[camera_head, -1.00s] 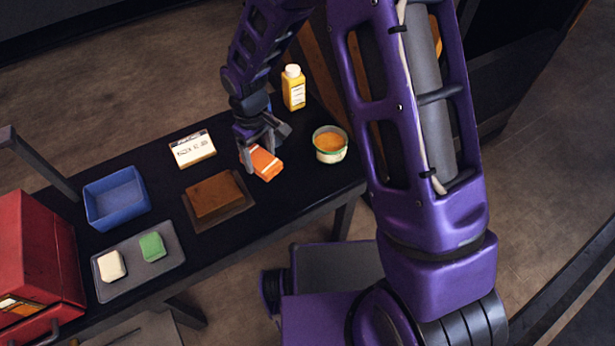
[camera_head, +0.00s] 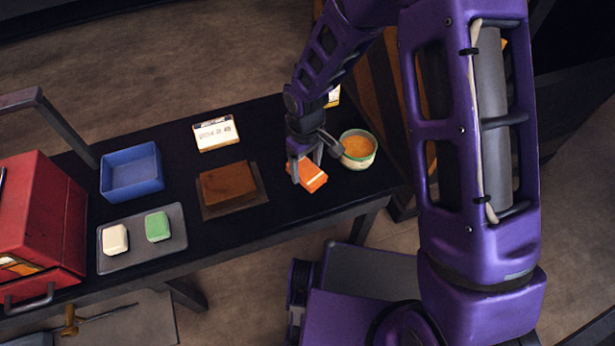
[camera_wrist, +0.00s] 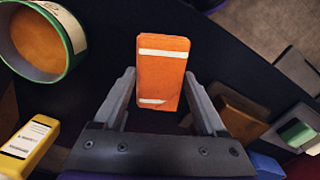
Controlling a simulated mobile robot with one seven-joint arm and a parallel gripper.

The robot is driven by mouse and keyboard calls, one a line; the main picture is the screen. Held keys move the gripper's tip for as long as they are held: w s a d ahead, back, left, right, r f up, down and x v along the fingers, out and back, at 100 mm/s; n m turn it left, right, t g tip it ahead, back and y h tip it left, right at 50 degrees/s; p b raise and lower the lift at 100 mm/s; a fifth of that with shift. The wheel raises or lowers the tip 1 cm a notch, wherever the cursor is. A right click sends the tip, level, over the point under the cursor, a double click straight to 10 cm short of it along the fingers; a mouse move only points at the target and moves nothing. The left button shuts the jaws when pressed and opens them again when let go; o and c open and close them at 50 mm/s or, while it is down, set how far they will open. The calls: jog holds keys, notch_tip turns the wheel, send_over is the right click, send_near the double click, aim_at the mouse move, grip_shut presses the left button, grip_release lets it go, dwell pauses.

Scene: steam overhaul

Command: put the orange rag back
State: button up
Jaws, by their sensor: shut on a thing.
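The orange rag (camera_head: 309,178) is a folded block with white stripes. My gripper (camera_head: 305,170) is shut on it over the right part of the black bench, beside the tub. The wrist view shows the rag (camera_wrist: 162,70) between both fingers (camera_wrist: 160,88); whether it touches the bench I cannot tell. A grey tray (camera_head: 140,255) at the bench's left front holds a white folded rag (camera_head: 115,239) at left and a green one (camera_head: 158,227) beside it. Bare tray shows to the right of the green rag.
A tub with orange contents (camera_head: 357,150) stands close right of my gripper. A brown block (camera_head: 228,185) on a dark mat, a white label card (camera_head: 216,133), a blue bin (camera_head: 132,173) and a red toolbox (camera_head: 40,215) lie leftward.

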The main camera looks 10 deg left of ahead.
aim_at(307, 169)
jog(key=shift+f+b, duration=0.35)
jog(key=shift+f, duration=1.65)
jog(key=shift+f, duration=0.15)
jog(key=o, duration=1.2)
jog(key=shift+o, duration=0.2)
notch_tip(307, 169, up, 12)
jog(key=shift+r+p, duration=0.2)
jog(key=shift+p, duration=0.95)
